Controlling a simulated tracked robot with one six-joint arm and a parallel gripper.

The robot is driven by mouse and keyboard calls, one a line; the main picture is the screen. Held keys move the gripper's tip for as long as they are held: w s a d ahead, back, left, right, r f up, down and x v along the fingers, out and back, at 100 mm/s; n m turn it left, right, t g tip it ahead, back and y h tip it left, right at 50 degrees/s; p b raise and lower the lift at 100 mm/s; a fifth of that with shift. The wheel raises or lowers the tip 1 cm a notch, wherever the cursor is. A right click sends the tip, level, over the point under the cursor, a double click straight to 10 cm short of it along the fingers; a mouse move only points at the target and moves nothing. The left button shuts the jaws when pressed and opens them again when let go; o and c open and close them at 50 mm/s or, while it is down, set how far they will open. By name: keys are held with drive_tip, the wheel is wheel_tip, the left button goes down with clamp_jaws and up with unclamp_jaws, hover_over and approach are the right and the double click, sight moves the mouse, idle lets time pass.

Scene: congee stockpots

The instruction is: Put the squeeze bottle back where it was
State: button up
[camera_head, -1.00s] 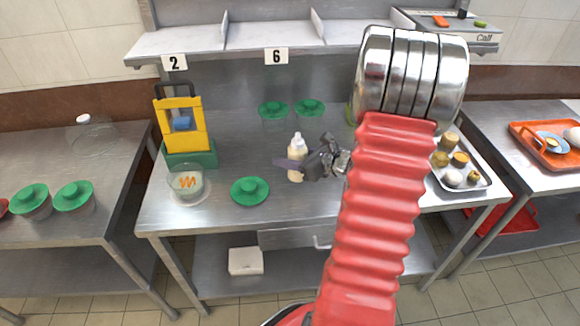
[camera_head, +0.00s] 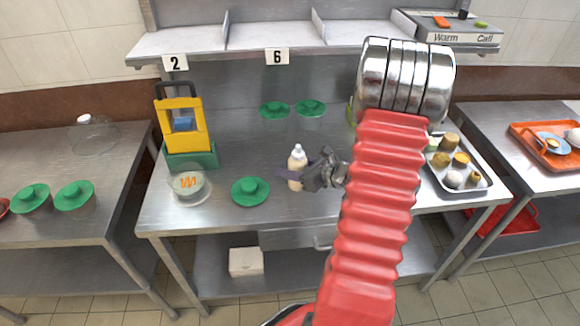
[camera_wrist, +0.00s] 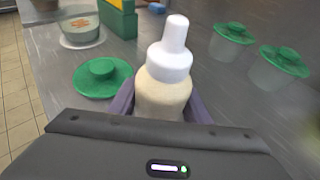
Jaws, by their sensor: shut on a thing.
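The squeeze bottle (camera_head: 297,166) has a white cap and nozzle and a cream-coloured body. It stands upright over the middle of the steel table, and I cannot tell whether its base touches the surface. My gripper (camera_head: 300,172) reaches it from the right and is shut around its body. In the wrist view the bottle (camera_wrist: 168,72) sits between the two purple-grey fingers of my gripper (camera_wrist: 160,100). Its lower part is hidden there behind the gripper housing.
A green lid (camera_head: 250,191) lies left of the bottle. A glass bowl (camera_head: 187,185) and a yellow-green holder (camera_head: 186,130) stand further left. Two green-lidded containers (camera_head: 275,110) (camera_head: 311,108) stand behind. A tray of food (camera_head: 458,165) is right. Bare steel lies between bottle and back containers.

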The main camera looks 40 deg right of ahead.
drive_tip(key=o, duration=0.8)
drive_tip(key=v, duration=1.2)
idle(0.3)
idle(0.4)
